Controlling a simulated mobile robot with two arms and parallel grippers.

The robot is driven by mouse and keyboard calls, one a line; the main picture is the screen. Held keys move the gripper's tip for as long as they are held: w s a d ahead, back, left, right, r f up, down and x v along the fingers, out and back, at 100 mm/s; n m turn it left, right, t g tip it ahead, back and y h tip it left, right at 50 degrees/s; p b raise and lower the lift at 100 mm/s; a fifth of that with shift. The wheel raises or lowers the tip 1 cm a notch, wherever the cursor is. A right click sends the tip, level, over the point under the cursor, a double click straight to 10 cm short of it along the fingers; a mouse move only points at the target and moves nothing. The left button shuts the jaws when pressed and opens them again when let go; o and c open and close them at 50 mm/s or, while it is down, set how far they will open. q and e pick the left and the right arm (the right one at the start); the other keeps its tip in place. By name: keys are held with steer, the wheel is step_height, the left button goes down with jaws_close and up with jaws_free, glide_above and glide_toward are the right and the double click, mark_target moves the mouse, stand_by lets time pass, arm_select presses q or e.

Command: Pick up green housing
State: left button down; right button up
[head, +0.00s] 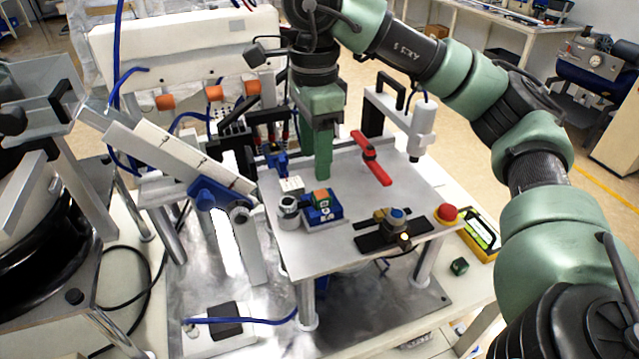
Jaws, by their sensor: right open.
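A small dark green cube-shaped part (459,266), which looks like the green housing, lies on the light table to the right of the raised plate. My right gripper (322,172) points down above the raised plate, well to the left of and behind that part. It is open, though its fingers overlap in this view and the gap between them is hidden. Nothing shows between the fingers. A blue block (322,214) with an orange and green piece on top (321,198) sits on the plate just below the fingertips. My left gripper is not in view.
A yellow-framed device (481,236) lies behind the green part. A sloped white chute (165,150) and bowl feeder (45,250) stand at left.

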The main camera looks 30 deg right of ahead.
mark_target(319, 195)
steer(key=f, duration=0.1)
steer(key=s+f, duration=0.1)
steer(key=f+p, duration=0.1)
steer(key=shift+s+a+f, duration=0.2)
steer(key=shift+s, duration=0.1)
steer(key=f, duration=0.1)
steer(key=f+p, duration=0.1)
steer(key=shift+w+d+f, duration=0.1)
steer(key=shift+d+f, duration=0.1)
steer(key=shift+f, duration=0.65)
steer(key=c, duration=1)
jaws_close()
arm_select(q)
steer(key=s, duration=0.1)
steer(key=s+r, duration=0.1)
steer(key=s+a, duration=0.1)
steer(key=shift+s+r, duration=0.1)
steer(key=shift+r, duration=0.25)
